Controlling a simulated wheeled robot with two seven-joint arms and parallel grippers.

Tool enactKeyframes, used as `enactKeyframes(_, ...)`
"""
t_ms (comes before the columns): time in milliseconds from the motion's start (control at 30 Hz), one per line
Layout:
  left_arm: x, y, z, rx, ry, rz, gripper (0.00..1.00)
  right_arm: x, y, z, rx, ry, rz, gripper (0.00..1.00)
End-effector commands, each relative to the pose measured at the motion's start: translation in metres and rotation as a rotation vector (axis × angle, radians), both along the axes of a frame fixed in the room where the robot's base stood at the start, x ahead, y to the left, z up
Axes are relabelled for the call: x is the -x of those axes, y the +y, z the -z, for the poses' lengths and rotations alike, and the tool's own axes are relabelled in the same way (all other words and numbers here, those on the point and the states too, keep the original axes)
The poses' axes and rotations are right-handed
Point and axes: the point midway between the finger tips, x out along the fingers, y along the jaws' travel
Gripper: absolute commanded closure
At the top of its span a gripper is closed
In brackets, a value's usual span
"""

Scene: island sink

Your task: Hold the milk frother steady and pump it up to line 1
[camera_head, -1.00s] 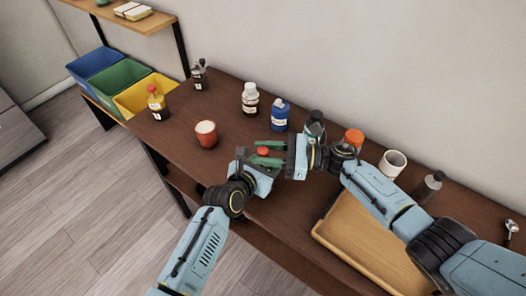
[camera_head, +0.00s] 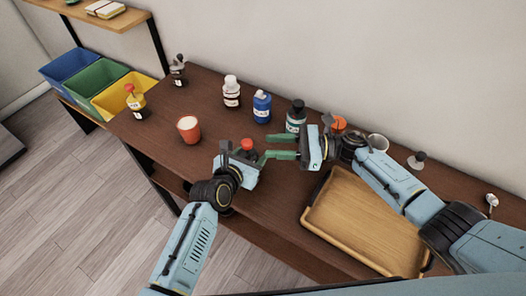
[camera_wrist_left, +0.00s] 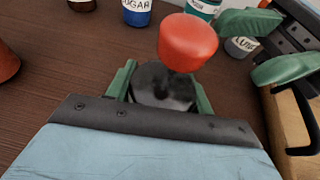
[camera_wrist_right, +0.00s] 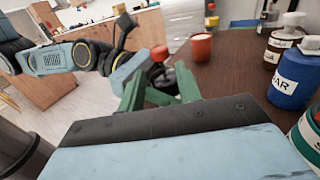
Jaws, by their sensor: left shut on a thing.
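The milk frother shows a red knob (camera_head: 247,144) on top and a dark round lid (camera_wrist_left: 163,85) below it in the left wrist view. Its body is mostly hidden by my gripper. My left gripper (camera_head: 242,156) is shut on the frother, with one green finger on each side of it. The knob stands raised above the lid. My right gripper (camera_head: 268,148) is open and empty, just right of the knob and apart from it. In the right wrist view the knob (camera_wrist_right: 159,54) shows beyond the two open fingers. No line marks are readable.
An orange-red cup (camera_head: 188,130) stands left of the frother. A white-capped bottle (camera_head: 231,93), a blue sugar bottle (camera_head: 262,106) and a teal bottle (camera_head: 295,118) stand behind. A wooden tray (camera_head: 318,225) lies to the right, under my right arm. Bins (camera_head: 125,92) are at far left.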

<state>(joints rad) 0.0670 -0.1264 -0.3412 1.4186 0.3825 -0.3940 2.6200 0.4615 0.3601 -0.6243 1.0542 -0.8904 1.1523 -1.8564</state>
Motion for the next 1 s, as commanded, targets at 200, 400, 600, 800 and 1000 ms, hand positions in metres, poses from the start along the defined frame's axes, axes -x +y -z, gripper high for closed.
enactKeyframes(200, 0.0, 0.0, 0.0, 0.0, 0.0, 0.0, 0.34, 0.0, 0.0, 0.0, 0.0, 0.0, 0.0, 0.66)
enactKeyframes(400, 0.0, 0.0, 0.0, 0.0, 0.0, 0.0, 0.23, 0.0, 0.0, 0.0, 0.0, 0.0, 0.0, 0.66)
enactKeyframes(600, 0.001, 0.001, 0.0, 0.0, 0.0, 0.0, 0.23, 0.0, 0.0, 0.0, 0.0, 0.0, 0.0, 0.66)
enactKeyframes(800, 0.015, 0.009, -0.006, 0.002, 0.001, -0.002, 0.23, 0.0, 0.0, 0.0, 0.0, 0.0, 0.0, 0.66)
enactKeyframes(1000, 0.042, 0.025, -0.019, 0.001, 0.001, -0.003, 0.23, 0.0, 0.0, 0.0, 0.0, 0.0, 0.0, 0.66)
